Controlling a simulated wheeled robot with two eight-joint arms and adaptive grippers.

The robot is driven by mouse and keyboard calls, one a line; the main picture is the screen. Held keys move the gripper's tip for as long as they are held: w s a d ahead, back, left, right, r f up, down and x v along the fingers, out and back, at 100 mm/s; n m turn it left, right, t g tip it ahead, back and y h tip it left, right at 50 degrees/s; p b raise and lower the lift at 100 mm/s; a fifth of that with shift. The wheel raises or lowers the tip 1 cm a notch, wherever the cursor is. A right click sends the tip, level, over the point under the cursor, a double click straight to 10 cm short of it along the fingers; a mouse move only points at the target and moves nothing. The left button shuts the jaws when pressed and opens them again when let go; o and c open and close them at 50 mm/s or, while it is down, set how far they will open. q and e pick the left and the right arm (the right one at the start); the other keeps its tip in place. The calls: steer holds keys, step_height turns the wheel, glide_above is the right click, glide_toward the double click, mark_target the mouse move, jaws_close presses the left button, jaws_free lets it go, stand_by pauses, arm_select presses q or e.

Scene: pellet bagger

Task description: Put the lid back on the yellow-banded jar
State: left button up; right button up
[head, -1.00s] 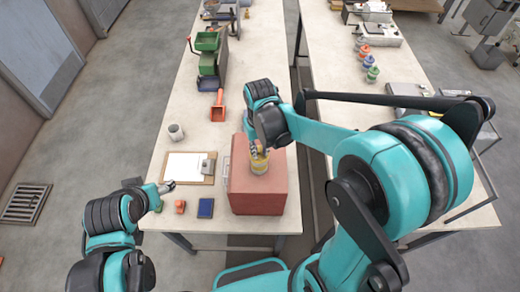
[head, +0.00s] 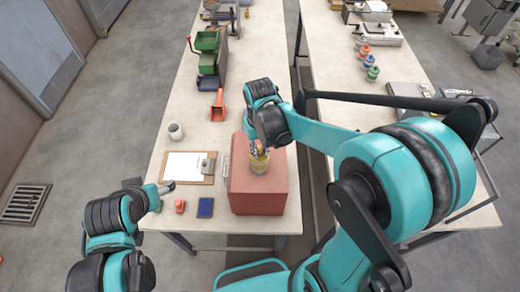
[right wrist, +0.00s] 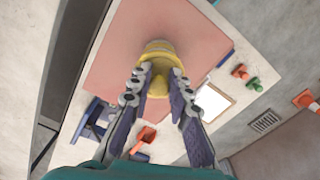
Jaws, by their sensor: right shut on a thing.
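The yellow-banded jar (head: 259,167) stands upright on top of a reddish-pink block at the table's near end. My right gripper (head: 258,151) is directly above it, pointing down. In the right wrist view, my right gripper's fingertips (right wrist: 158,84) are shut on the yellow lid (right wrist: 157,82), gripping its narrow raised part. The jar's yellow body (right wrist: 157,47) shows just beyond the lid. The lid is at the jar's mouth; I cannot tell whether it is fully seated. My left gripper (head: 166,187) is off to the left near the clipboard; its jaws are too small to read.
The pink block (head: 258,200) fills the table's near right corner. Left of it are a clipboard (head: 183,166), a dark blue pad (head: 205,207) and a grey cup (head: 176,131). An orange scoop (head: 218,107) lies farther back. Several banded jars (head: 368,62) stand on the other table.

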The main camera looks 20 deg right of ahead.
steer(key=o, duration=0.9)
steer(key=shift+o, duration=0.4)
steer(key=o, duration=0.4)
steer(key=shift+r, duration=0.1)
steer(key=shift+r+p, duration=2.5)
steer(key=shift+r, duration=0.95)
jaws_close()
